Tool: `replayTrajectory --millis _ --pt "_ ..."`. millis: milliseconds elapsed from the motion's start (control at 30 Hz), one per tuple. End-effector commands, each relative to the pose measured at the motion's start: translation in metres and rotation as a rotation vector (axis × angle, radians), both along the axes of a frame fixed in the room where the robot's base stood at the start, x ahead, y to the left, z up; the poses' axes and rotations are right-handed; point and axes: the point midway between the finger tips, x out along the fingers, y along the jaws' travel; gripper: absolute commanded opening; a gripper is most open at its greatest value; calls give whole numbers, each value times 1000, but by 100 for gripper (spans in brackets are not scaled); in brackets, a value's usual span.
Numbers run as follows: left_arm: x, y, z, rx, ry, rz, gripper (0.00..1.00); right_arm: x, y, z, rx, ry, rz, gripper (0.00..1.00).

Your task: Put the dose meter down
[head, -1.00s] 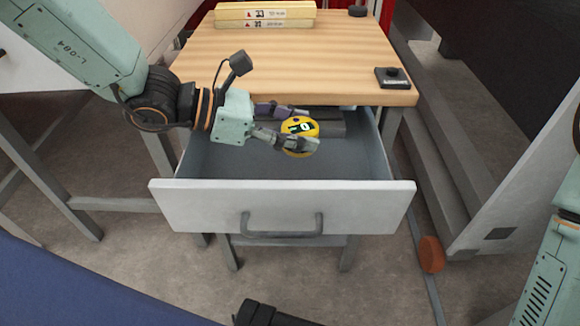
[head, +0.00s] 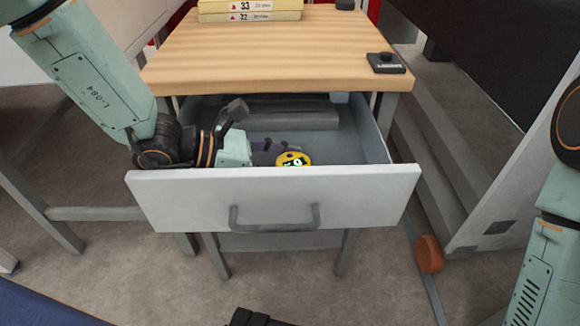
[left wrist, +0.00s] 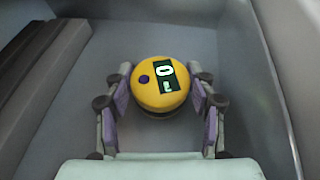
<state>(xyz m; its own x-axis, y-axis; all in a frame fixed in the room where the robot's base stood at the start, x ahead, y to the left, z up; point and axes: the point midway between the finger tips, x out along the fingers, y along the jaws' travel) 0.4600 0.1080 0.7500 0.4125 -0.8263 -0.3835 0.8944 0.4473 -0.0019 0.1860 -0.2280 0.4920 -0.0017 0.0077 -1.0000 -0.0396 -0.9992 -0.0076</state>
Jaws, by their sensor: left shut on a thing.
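The dose meter is a round yellow device with a dark display and a purple button; it shows in the head view (head: 293,159) and the left wrist view (left wrist: 150,98). My left gripper (head: 278,152) is down inside the open drawer (head: 170,205), shut on the dose meter. In the left wrist view its two fingers (left wrist: 160,90) flank the meter on both sides. The meter is low over the drawer floor; I cannot tell whether it touches. The drawer front hides the lower part of the gripper.
A dark grey block (head: 292,118) lies at the back of the drawer. Above is a wooden tabletop (head: 270,55) with yellow boxes (head: 250,12) and a small black device (head: 386,63). The drawer's right side has free floor.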

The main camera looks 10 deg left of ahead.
Motion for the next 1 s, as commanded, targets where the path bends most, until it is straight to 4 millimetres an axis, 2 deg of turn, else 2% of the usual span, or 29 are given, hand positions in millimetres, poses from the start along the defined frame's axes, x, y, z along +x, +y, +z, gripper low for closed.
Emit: replayTrajectory --millis 333,367,467,867,1000 --pt "1 0 -3 -1 -2 1 16 0 0 -3 0 0 0 40" --pt "0 0 -3 0 -2 1 57 0 0 -3 0 0 0 40" --pt "0 0 -2 -1 0 0 65 0 0 -2 0 0 0 40" --pt "0 0 2 -1 0 0 66 0 0 1 0 0 0 40" --pt "-3 9 7 -6 0 4 66 0 0 7 0 0 0 40"
